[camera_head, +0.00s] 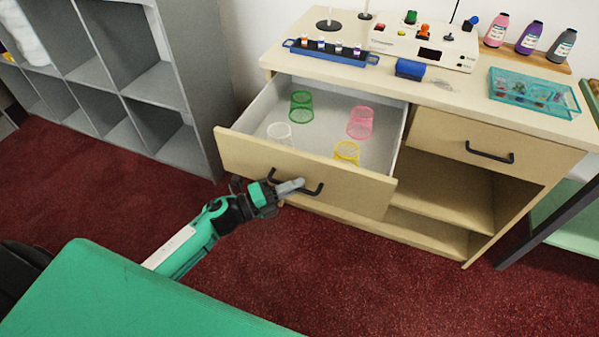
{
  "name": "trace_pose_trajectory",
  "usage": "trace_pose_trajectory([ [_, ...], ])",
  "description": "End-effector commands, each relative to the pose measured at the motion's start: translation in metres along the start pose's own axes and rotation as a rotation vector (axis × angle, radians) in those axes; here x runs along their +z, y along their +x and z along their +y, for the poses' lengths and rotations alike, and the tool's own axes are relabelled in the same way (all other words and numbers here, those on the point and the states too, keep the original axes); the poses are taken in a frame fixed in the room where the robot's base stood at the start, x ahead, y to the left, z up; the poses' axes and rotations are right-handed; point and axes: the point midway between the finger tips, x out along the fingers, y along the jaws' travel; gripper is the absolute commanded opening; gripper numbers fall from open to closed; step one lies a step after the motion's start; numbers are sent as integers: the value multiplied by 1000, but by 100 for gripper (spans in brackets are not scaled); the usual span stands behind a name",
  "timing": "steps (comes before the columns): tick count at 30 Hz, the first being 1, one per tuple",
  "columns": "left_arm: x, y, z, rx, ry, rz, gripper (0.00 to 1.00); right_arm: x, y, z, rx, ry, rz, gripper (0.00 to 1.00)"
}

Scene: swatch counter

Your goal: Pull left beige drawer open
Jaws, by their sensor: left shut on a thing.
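The left beige drawer (300,176) of the counter is pulled out, and its inside shows from above. It holds a green cup (300,104), a white cup (280,133), a pink cup (360,122) and a yellow cup (346,152), all mesh-like. My left gripper (288,187) is at the drawer's front, shut on its black handle (314,190). The gripper hides part of the handle. My right gripper does not show.
The right drawer (462,147) is closed above an open shelf. The countertop carries a blue rack (330,52), a white device (424,44), a teal tray (535,93) and several bottles. A grey cubby shelf (150,85) stands left. Red carpet (400,270) in front is clear.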

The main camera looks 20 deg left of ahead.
Motion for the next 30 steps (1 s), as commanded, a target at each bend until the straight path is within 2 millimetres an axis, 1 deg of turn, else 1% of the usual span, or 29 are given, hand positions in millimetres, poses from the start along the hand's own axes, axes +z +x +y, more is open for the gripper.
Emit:
trace_pose_trajectory([
  [3,-10,-10,-3,1,-2,-1,0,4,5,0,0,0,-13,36],
  [9,-18,-19,-5,1,0,0,0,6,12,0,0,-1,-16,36],
  [23,-20,-21,-5,0,0,-1,0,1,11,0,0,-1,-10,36],
  [24,-20,-21,-5,0,0,-1,19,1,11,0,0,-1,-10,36],
  [26,-20,-21,-5,0,0,-1,30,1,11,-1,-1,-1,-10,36],
  [27,-20,-21,-5,0,0,-1,32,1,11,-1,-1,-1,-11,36],
  [30,-20,-20,-5,0,0,-1,32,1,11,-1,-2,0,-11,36],
])
